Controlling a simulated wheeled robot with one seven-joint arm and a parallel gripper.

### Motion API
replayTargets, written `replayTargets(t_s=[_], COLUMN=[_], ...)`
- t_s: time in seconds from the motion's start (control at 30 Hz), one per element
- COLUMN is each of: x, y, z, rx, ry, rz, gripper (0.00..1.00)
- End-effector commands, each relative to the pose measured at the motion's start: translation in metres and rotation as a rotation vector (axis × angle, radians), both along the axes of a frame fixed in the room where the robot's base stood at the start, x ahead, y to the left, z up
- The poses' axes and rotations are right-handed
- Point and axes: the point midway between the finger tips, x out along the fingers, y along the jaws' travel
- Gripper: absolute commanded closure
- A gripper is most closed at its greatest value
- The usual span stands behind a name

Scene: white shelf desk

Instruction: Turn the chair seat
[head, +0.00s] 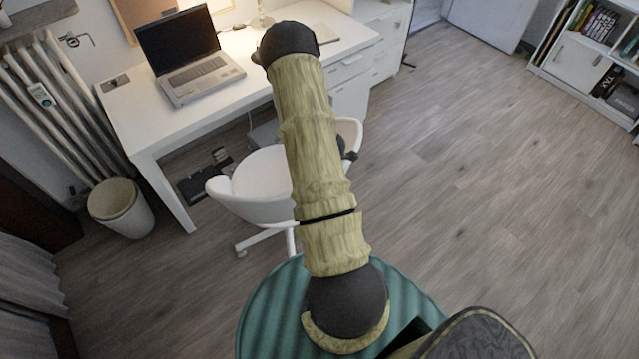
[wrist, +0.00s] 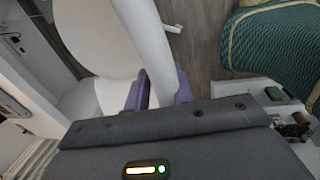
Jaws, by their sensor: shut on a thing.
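The white swivel chair (head: 262,176) stands at the front of the desk, with its rounded back and armrests around the seat. My arm crosses in front of it in the head view and hides its right part. A small dark part of my gripper (head: 349,155) shows at the chair's right rim. In the wrist view the white chair seat (wrist: 95,35) fills the upper left. My gripper (wrist: 158,92) has its purple fingers on both sides of the white chair rim (wrist: 148,45) and is shut on it.
The white desk (head: 140,125) holds an open laptop (head: 188,55). A waste bin (head: 121,207) stands by the radiator (head: 62,110) at left. A dark box-like object (head: 205,180) lies under the desk. Open wooden floor (head: 460,180) extends to the right, with a bookshelf (head: 580,65) at far right.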

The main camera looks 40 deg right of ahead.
Motion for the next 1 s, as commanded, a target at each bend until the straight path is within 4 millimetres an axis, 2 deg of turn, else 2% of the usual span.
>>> replayTargets(t_s=[0.57,0.6,0.67,1.0], x=[0.0019,0.0019,0.0021,0.0031], y=[-0.0030,-0.0030,-0.0029,-0.0028], z=[-0.0009,-0.0009,-0.0008,0.0011], rx=[-0.004,-0.004,-0.004,-0.002], ry=[0.007,0.007,0.006,0.002], rz=[0.043,0.043,0.043,0.042], gripper=[1.00,0.68,0.56,0.54])
